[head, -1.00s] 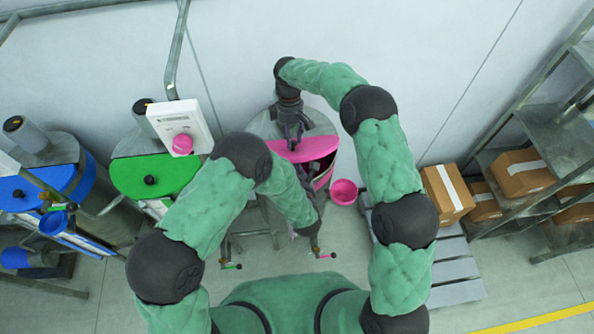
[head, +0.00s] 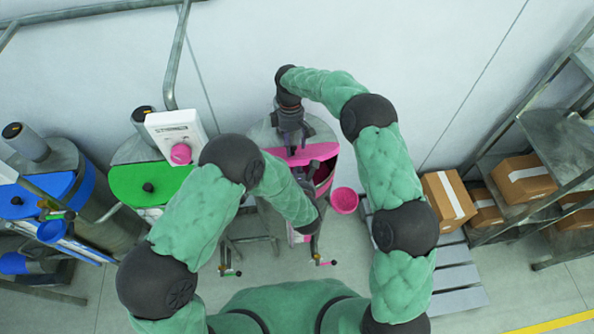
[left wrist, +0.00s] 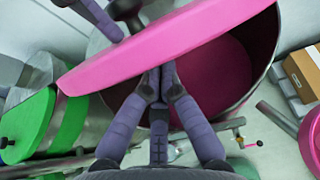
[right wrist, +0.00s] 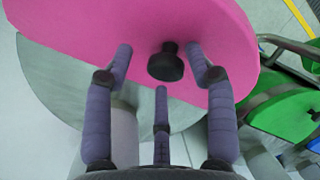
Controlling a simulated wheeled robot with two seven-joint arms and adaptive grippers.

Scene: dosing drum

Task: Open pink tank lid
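The pink tank's lid (head: 325,151) is a flat half-disc, raised at its front edge over the tank's opening (head: 326,170). In the left wrist view the lid (left wrist: 165,45) is tilted, and the pink inside (left wrist: 215,75) shows below it. My left gripper (left wrist: 160,75) has its fingers drawn together at the lid's lower edge, tips partly hidden by it. My right gripper (right wrist: 160,55) is open above the lid, its fingers spread around the black knob (right wrist: 166,62) with gaps visible. In the head view my right gripper (head: 292,140) is at the lid's back side.
A green-lidded tank (head: 150,183) and a blue-lidded tank (head: 38,193) stand to the left. A white box with a pink button (head: 180,153) is near the left arm. A pink bowl-like part (head: 344,200) sits right of the tank. Cardboard boxes (head: 447,198) and shelves stand right.

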